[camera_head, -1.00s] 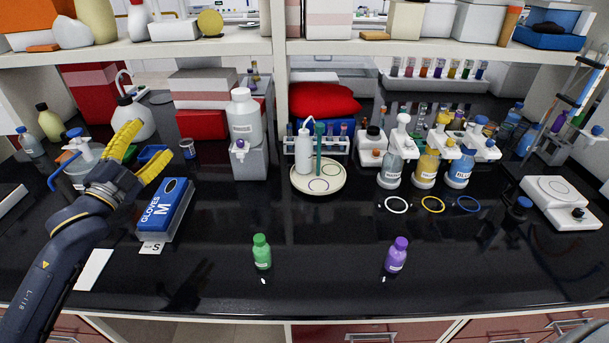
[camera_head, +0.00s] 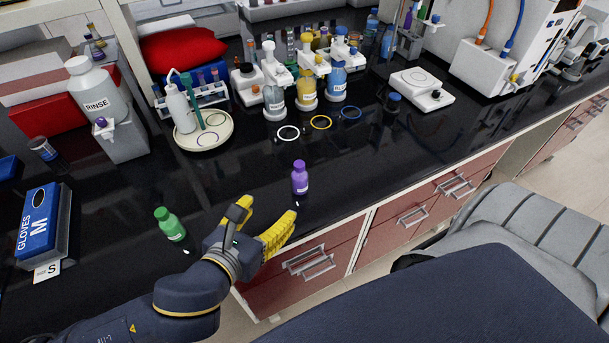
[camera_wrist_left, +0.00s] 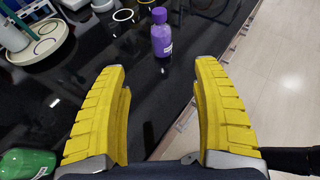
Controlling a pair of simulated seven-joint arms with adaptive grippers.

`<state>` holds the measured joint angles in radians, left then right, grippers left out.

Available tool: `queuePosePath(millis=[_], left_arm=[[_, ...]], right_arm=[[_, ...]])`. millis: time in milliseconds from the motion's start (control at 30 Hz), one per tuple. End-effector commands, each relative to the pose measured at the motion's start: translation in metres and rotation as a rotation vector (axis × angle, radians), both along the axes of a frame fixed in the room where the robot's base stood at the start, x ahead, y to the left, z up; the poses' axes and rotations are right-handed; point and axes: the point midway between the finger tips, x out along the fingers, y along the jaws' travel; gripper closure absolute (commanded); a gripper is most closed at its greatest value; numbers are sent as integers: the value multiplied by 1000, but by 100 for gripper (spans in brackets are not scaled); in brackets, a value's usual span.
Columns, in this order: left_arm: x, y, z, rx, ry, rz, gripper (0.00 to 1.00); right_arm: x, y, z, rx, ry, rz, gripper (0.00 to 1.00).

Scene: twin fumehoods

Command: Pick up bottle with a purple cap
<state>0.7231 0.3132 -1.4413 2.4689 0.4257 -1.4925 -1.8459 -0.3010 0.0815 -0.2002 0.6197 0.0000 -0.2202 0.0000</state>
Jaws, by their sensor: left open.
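A purple bottle with a purple cap (camera_head: 300,178) stands upright on the black bench near its front edge. It also shows in the left wrist view (camera_wrist_left: 161,34), ahead of the fingers and between their lines. My left gripper (camera_head: 266,222) has yellow fingers, is open and empty, and is apart from the bottle, on its near left side. The fingers also show in the left wrist view (camera_wrist_left: 160,85). My right gripper is not in view.
A green bottle (camera_head: 170,224) stands just left of my left gripper. A glove box (camera_head: 42,225) is at far left. A round tray (camera_head: 204,133) with a wash bottle, coloured rings (camera_head: 321,122) and several dispenser bottles stand behind. The bench around the purple bottle is clear.

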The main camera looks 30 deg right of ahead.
Motion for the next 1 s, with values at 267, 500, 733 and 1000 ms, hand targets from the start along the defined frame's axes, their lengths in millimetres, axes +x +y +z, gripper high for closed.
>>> queuePosePath(millis=[267,500,733,1000], left_arm=[[15,-29,-15,15,-16,-9,34],[37,-63,-32,14,-14,-9,34],[53,-86,-43,13,-14,-9,34],[59,-95,-48,12,-14,-9,34]], right_arm=[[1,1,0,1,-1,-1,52],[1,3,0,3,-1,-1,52],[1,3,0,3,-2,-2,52],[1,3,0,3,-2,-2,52]])
